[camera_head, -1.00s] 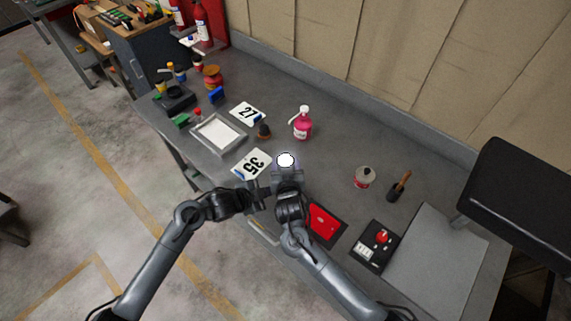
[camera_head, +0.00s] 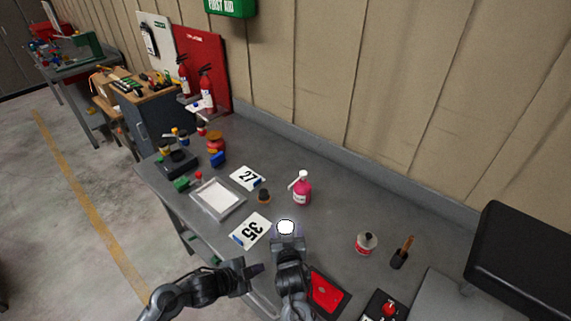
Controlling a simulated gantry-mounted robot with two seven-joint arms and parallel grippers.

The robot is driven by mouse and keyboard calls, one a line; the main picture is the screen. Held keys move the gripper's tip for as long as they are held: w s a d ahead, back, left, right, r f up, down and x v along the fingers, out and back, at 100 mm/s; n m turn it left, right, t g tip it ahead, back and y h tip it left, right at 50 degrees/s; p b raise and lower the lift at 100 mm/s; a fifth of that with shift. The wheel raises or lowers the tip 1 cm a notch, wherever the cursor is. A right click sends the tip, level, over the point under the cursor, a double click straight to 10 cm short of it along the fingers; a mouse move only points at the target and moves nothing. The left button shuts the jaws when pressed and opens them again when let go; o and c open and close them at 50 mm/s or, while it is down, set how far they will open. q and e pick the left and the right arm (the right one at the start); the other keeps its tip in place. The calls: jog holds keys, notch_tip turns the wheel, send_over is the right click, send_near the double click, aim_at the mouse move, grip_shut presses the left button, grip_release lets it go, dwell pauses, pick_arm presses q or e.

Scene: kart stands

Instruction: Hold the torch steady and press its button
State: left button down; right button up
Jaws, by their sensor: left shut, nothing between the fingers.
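The torch (camera_head: 286,227) shows as a bright white round face with a dark rim, at the end of my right gripper (camera_head: 288,242). The gripper is shut on it, above the bench, and hides most of the torch body. The white face looks lit. The torch's button cannot be made out. My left gripper (camera_head: 252,269) is shut and empty, to the lower left of the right gripper, with a small gap between them.
The grey bench (camera_head: 330,210) holds a pink bottle (camera_head: 302,189), number cards 27 (camera_head: 247,178) and 35 (camera_head: 250,231), a picture-frame-like tray (camera_head: 218,198), a can (camera_head: 366,244), a brush (camera_head: 402,252) and a red case (camera_head: 325,291). A black panel (camera_head: 525,257) overhangs the right.

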jog(key=shift+o, duration=1.3)
jog(key=shift+r, duration=0.1)
